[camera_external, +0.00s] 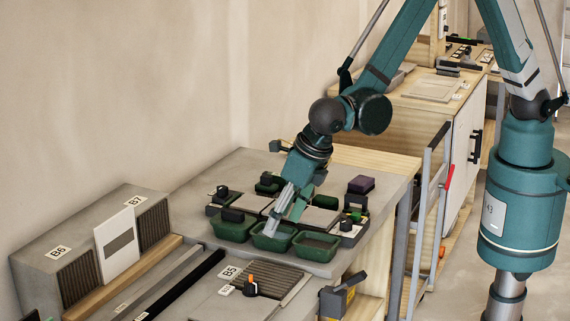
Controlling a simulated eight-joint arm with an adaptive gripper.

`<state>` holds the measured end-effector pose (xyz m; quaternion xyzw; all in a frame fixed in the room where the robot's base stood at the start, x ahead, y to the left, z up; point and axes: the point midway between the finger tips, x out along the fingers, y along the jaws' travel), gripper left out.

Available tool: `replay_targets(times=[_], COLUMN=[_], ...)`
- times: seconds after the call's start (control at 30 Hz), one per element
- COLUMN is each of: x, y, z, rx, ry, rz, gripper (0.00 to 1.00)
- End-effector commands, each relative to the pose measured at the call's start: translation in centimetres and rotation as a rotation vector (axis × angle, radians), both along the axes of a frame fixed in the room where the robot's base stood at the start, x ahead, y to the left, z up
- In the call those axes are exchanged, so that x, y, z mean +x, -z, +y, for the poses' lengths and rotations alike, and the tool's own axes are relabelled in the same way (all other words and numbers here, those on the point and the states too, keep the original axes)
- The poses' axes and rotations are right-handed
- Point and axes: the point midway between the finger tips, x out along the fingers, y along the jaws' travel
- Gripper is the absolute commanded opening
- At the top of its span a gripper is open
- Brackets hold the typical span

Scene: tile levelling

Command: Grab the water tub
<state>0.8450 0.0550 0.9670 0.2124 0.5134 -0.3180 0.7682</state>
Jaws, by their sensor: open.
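Several small dark green tubs stand in a row near the front of the grey worktop: a left tub (233,231), a middle tub (272,243) and a right tub (315,248). I cannot tell for sure from their contents which one is the water tub. My gripper (275,224) points down at the middle tub, with its fingertips at or just inside the rim. It is open. Whether a finger touches the tub wall is too small to tell. My gripper partly covers the middle tub's back edge and the things behind it.
Dark blocks and pale tiles (323,202) lie close behind the tubs. A ribbed plate (266,277) and a black knob with an orange top (251,286) lie in front, by the B5 label. A metal rail frame (424,220) stands right.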

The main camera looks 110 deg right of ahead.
Motion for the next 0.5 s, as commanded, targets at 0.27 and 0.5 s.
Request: replay_targets(times=[0.27,0.5], x=[-0.01,0.19], y=[0.03,0.70], z=[0.00,-0.26], rx=[0.000,0.000], ry=[0.000,0.000], rz=[0.000,0.000], gripper=[0.59,0.59])
